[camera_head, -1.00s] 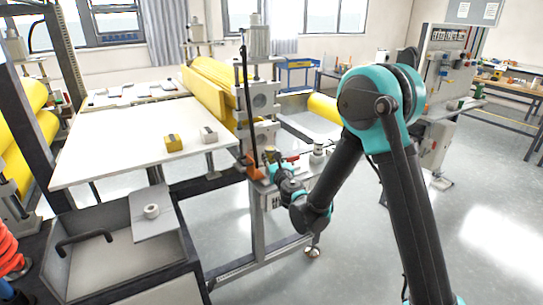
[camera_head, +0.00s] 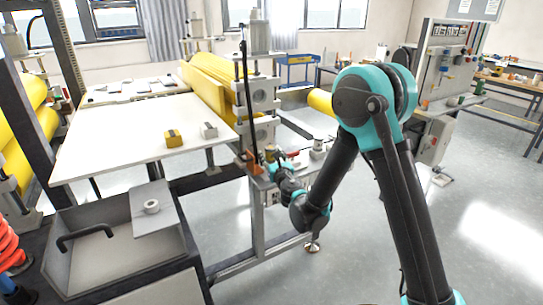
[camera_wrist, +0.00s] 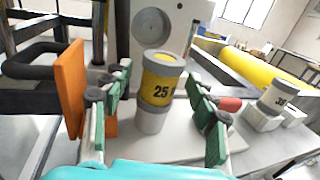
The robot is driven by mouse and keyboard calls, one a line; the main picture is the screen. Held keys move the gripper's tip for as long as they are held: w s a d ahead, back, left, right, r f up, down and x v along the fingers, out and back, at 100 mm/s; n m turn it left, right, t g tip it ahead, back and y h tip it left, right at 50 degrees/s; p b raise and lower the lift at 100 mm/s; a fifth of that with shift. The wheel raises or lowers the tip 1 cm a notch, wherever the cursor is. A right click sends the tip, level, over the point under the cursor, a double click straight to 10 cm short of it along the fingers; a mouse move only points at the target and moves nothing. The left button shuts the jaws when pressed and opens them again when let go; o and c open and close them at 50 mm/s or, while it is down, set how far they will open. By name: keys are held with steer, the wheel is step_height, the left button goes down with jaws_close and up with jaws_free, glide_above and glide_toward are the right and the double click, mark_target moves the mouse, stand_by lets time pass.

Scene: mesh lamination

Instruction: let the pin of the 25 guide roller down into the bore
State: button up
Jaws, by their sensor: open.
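The 25 guide roller (camera_wrist: 160,80) has a yellow band marked 25 between grey ends. It stands upright on a grey round base (camera_wrist: 151,118) in the wrist view. My gripper (camera_wrist: 158,72) is open, with its green-padded fingers to the left and right of the roller. A gap shows on both sides. The pin and the bore are hidden, so I cannot tell from here how deep the pin sits. In the head view my gripper (camera_head: 279,168) is small, at the machine's front end.
An orange upright plate (camera_wrist: 72,88) stands close left of my gripper. A grey-and-white roller (camera_wrist: 277,98) stands in a white block at the right, near a red knob (camera_wrist: 230,104). A grey machine plate with a round hole (camera_wrist: 168,28) rises behind.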

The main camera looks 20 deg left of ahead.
step_height(320, 180, up, 10)
stand_by(0.7)
stand_by(0.4)
